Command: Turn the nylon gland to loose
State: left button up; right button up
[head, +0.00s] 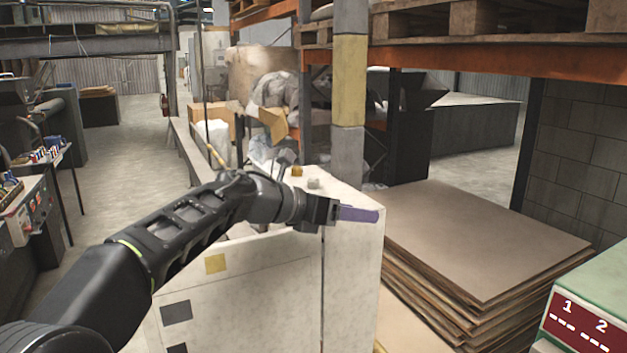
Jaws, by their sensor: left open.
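My left arm comes in from the left. Its gripper (372,214), with purple fingers, is at the upper part of a white cabinet (352,270), seen side-on. It is open, and I see nothing between its fingers. A small pale grey fitting (313,183), which looks like the nylon gland, is on the cabinet top, behind and left of the fingertips. A small brass-coloured fitting (297,171) is just beyond it. The fittings are too small to tell how far they are turned. The gripper appears apart from both. My right gripper is not in view.
A stack of brown sheets (470,235) lies right of the cabinet. A grey and yellow post (349,100) rises behind it. A green box with a red numbered panel (580,322) is at lower right. A control desk (30,205) stands at left. Floor shows at left.

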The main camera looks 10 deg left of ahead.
aim_at(314, 182)
jog(key=i+j, duration=0.8)
jog(key=j, duration=0.1)
